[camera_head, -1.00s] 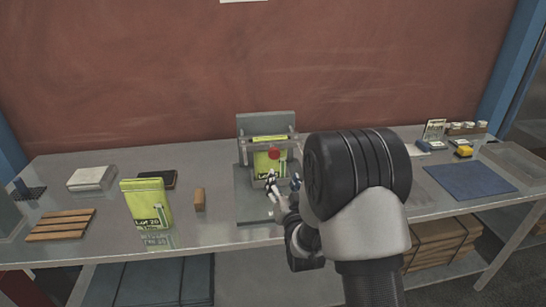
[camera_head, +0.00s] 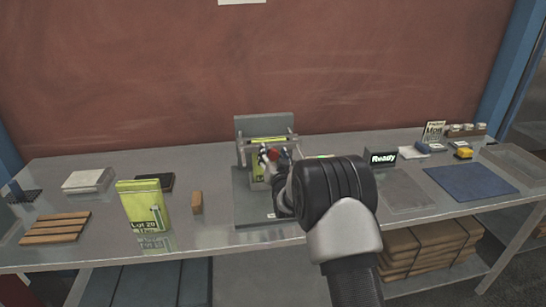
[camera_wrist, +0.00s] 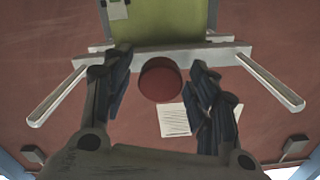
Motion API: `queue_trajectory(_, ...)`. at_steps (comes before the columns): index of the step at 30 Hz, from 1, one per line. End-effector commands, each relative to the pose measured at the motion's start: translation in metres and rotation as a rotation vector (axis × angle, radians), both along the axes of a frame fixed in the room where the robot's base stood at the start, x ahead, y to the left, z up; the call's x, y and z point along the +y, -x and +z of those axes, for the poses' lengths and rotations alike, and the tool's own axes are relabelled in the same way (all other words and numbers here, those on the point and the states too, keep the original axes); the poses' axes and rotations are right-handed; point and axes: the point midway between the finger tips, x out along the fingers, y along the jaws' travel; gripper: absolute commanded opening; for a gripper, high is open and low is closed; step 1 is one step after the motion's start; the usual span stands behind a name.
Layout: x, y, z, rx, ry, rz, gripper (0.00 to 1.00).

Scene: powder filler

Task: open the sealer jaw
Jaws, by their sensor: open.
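The sealer (camera_head: 254,205) stands at the middle of the table, with a grey back plate and a jaw bar across its front. A green bag (camera_head: 257,172) sits in it behind the bar, partly hidden by my gripper. The jaw bar (camera_wrist: 220,54) shows in the wrist view with an arm at each side and a red round knob (camera_wrist: 161,80) on it. My gripper (camera_wrist: 160,98) is open, with one finger on each side of the knob. I cannot tell whether the fingers touch it. In the head view my gripper (camera_head: 270,160) is at the knob (camera_head: 285,155).
A green bag marked Lot 20 (camera_head: 144,207), a brown block (camera_head: 197,202) and a wooden rack (camera_head: 56,228) stand at the left. A "Ready" display (camera_head: 381,158) and a blue mat (camera_head: 468,181) are at the right. A grey plate (camera_head: 405,193) lies flat between them.

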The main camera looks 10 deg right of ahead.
Motion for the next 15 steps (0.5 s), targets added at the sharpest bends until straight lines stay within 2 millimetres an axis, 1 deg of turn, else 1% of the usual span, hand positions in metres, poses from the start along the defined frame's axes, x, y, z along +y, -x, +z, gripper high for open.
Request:
queue_trajectory(7, 0.0, -0.0003, -0.0002, 0.001, 0.0, 0.0, 0.53)
queue_trajectory(15, 0.0, -0.0002, -0.0002, 0.001, 0.0, 0.0, 0.35)
